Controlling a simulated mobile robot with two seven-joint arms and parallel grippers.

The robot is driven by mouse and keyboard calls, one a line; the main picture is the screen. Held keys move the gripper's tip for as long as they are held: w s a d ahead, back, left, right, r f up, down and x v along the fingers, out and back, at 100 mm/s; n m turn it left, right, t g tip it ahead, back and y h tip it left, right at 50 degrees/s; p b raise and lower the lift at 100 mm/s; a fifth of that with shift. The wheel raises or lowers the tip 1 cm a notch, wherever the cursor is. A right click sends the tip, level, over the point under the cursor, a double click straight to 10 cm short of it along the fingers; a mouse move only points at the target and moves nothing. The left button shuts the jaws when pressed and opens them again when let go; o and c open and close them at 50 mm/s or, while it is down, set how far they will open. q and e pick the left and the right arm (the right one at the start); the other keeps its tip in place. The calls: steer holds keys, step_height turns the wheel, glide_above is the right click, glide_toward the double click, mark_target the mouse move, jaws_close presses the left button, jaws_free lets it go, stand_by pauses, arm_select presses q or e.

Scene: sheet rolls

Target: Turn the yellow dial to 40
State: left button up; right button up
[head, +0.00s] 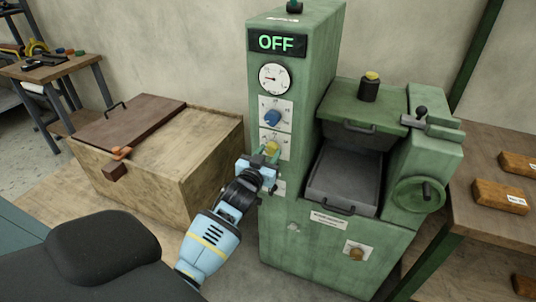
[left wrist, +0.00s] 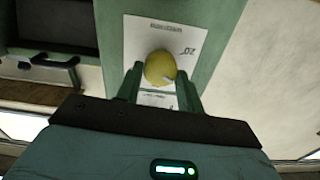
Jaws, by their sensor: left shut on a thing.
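The yellow dial (head: 271,147) sits on a white scale plate on the front of the green machine's column, below the blue dial (head: 272,117). My left gripper (head: 264,158) is at the yellow dial with its fingers on either side of it. In the left wrist view the yellow dial (left wrist: 160,68) is between the two green fingers (left wrist: 160,85), and my left gripper is shut on it. Its scale is partly hidden; a number like 20 shows at its side, and the pointer's setting cannot be read. My right gripper is not in view.
The green machine (head: 330,235) has a display (head: 277,43) reading OFF, a gauge (head: 274,78) and a handwheel (head: 419,195). A wooden chest (head: 200,165) stands left of it. A bench (head: 490,150) with wooden blocks stands at the right.

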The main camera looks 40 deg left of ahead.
arm_select(q)
steer(key=shift+m, duration=1.1)
steer(key=m, duration=0.2)
steer(key=shift+d+m+p, duration=0.1)
steer(key=shift+m+p, duration=0.2)
steer(key=shift+p, duration=0.05)
steer(key=m, duration=0.3)
steer(key=shift+m, duration=2)
steer(key=shift+f, duration=0.1)
steer(key=o, duration=1)
